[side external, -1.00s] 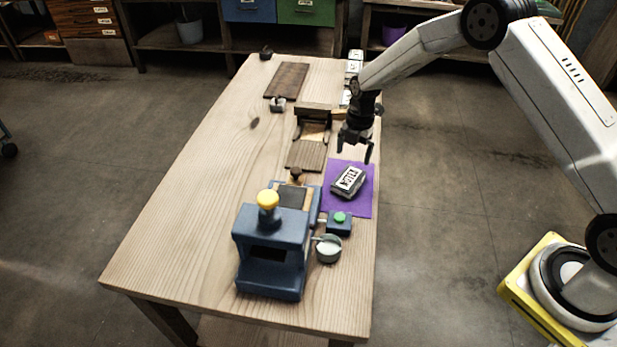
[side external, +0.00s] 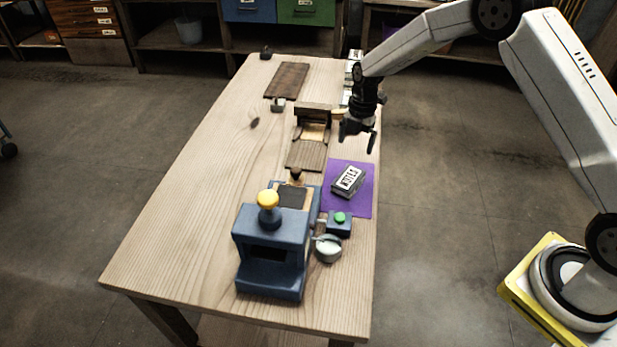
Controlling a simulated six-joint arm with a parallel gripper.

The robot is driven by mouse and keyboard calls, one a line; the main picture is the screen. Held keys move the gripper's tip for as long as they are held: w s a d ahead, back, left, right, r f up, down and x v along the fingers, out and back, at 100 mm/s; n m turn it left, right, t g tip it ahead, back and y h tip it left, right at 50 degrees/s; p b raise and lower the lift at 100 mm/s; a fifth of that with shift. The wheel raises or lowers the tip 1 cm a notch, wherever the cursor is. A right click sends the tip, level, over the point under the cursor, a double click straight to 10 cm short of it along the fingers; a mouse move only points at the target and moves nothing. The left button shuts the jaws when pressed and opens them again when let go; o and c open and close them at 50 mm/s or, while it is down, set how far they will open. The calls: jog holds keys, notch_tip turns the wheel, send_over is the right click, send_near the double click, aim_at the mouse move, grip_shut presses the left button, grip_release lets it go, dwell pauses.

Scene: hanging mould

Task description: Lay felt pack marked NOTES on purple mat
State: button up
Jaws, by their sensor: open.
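The felt pack marked NOTES (side external: 349,181) is dark grey with a white label. It lies on the purple mat (side external: 362,207) near the table's right edge, turned at a slant, with mat showing around it. My gripper (side external: 358,147) is open and empty. It hangs above and behind the pack in the picture, apart from it.
A blue machine with a yellow knob (side external: 268,200) stands at the front of the mat's left side. A green-button box (side external: 340,220) and a small bowl (side external: 328,248) sit just in front of the mat. A wooden stand (side external: 313,115) and slatted board (side external: 306,155) lie behind. The table's left side is clear.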

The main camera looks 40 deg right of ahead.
jog(key=s+a+r+m+t, duration=0.1)
jog(key=s+r+m, duration=0.2)
jog(key=s+m, duration=0.4)
jog(key=s+a+r+m+t, duration=0.1)
jog(key=s+r+m, duration=0.2)
jog(key=s+m, duration=0.5)
jog(key=s+r+m+t+h, duration=0.1)
jog(key=s+r+m, duration=0.2)
jog(key=s+m, duration=0.4)
jog(key=shift+s+a+r, duration=0.4)
jog(key=shift+s, duration=0.75)
